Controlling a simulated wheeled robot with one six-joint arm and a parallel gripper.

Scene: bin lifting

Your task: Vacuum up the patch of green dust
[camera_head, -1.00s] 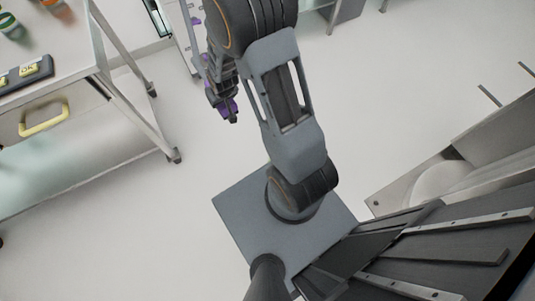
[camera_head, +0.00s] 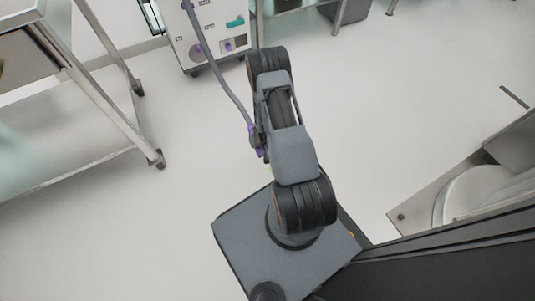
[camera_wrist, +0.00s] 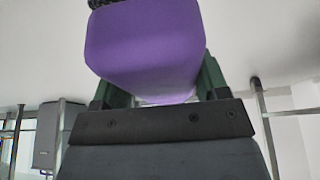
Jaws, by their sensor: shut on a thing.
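My gripper (camera_head: 256,140) is shut on the purple handle (camera_wrist: 145,45) of a vacuum hose; the dark green fingers sit on both sides of it in the wrist view. In the head view the handle shows as a small purple piece (camera_head: 261,152) beside my arm. The grey hose (camera_head: 222,78) runs from it up to a white vacuum machine (camera_head: 209,32) with purple and teal fittings. A faint yellow-green spot (camera_head: 269,169) shows on the floor just below the handle. I cannot tell whether it is the green dust; my arm hides the floor around it.
A metal table on wheels (camera_head: 95,95) stands at the left. A metal unit with a white rounded part (camera_head: 470,195) stands at the right. A dark grey box (camera_head: 344,10) is at the back. The pale floor (camera_head: 370,110) between them is clear.

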